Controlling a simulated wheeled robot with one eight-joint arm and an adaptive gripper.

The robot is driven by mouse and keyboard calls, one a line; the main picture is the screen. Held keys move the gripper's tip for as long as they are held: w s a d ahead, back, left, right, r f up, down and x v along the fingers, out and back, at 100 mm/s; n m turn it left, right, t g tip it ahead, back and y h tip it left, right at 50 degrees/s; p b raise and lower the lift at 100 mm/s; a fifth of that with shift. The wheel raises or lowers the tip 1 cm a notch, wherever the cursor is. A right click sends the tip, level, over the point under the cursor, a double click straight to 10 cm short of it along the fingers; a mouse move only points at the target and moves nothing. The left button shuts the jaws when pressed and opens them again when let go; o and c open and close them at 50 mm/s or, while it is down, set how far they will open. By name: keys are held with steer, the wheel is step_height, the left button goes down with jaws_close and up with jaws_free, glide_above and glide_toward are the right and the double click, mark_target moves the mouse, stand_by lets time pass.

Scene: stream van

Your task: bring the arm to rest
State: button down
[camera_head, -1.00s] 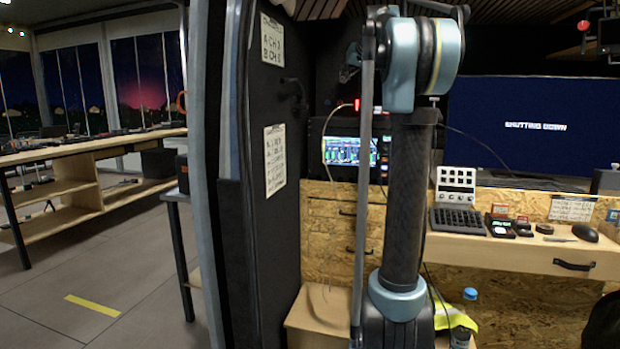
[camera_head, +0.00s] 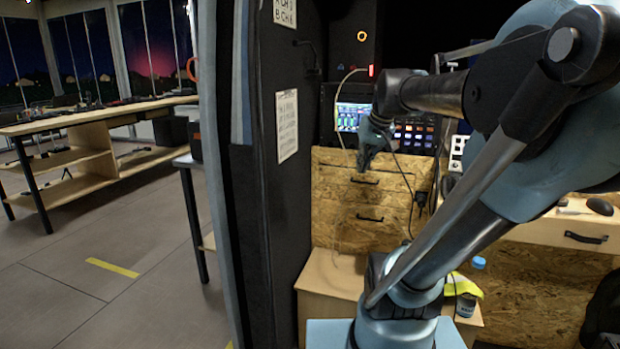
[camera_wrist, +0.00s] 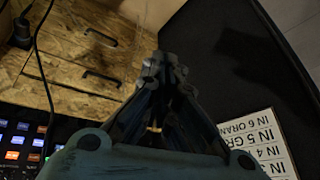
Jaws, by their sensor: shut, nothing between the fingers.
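My arm is folded across the right half of the head view, its upper links large and close to the camera. My gripper (camera_head: 364,160) hangs at the end of the forearm, pointing down, in front of the lit equipment and the chipboard drawers. In the wrist view my gripper (camera_wrist: 158,66) has its fingers together with nothing between them. The fingertips show against the chipboard drawers (camera_wrist: 70,60) and the dark panel, apparently free of both.
A dark panel (camera_head: 262,190) with printed sheets stands left of my gripper. A lit mixing console (camera_head: 415,135) is behind it. A low wooden box (camera_head: 328,285) is below, with a bottle (camera_head: 466,304) and a yellow cloth. A cable hangs near the forearm. Open floor (camera_head: 110,225) lies at left.

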steer(key=s+d+f+m+g+h, duration=0.1)
steer(key=s+d+f+g+h, duration=0.1)
steer(key=s+f, duration=1.5)
step_height(320, 180, down, 4)
steer(key=shift+s+d+r+g, duration=0.2)
steer(key=shift+s+d+g, duration=0.1)
steer(key=shift+d, duration=0.35)
steer(key=shift+w, duration=0.1)
steer(key=shift+w+f, duration=0.2)
steer(key=shift+w, duration=0.25)
